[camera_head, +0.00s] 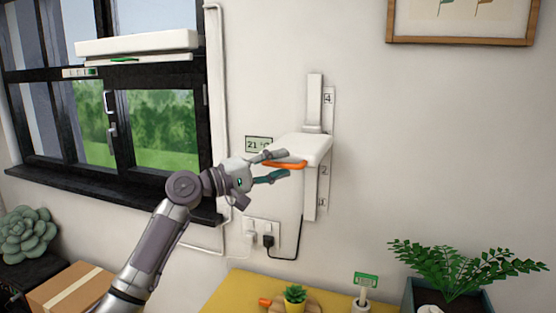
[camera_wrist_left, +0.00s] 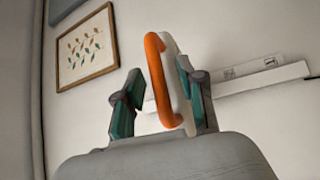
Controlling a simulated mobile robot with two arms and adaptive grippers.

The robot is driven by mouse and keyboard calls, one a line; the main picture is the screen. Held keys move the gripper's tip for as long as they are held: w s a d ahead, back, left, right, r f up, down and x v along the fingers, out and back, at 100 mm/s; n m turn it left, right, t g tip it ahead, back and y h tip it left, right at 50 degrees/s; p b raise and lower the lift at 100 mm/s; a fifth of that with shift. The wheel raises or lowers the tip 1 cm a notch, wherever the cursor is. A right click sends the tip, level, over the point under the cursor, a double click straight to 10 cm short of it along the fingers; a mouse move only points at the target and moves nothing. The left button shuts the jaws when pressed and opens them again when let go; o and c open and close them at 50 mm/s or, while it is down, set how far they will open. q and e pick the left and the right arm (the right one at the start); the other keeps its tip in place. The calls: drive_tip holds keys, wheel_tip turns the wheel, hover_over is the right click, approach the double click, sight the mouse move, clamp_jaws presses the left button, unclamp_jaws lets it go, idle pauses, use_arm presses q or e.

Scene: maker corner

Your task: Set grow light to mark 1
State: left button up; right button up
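The grow light (camera_head: 303,146) is a white head with an orange handle (camera_head: 285,164) on its front edge. It sits on a vertical wall rail (camera_head: 327,118) between the readable marks 4 and 2; its head covers the scale there. Mark 1 is not clearly readable. My left gripper (camera_head: 279,166) is at the handle, one finger above and one below. In the left wrist view the handle (camera_wrist_left: 158,85) stands between the spread fingers (camera_wrist_left: 157,104), with a gap to the left finger. The right finger is close to the white head. My right gripper is not in view.
Below are a yellow table (camera_head: 230,291), a small potted succulent (camera_head: 294,296), a green label (camera_head: 366,280) and a fern planter (camera_head: 450,290). A wall socket (camera_head: 262,233) with a black cable is under the light. A window (camera_head: 150,120) is left. The wall right of the rail is clear.

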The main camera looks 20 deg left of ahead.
use_arm(q)
drive_tip(key=shift+c, duration=0.2)
clamp_jaws()
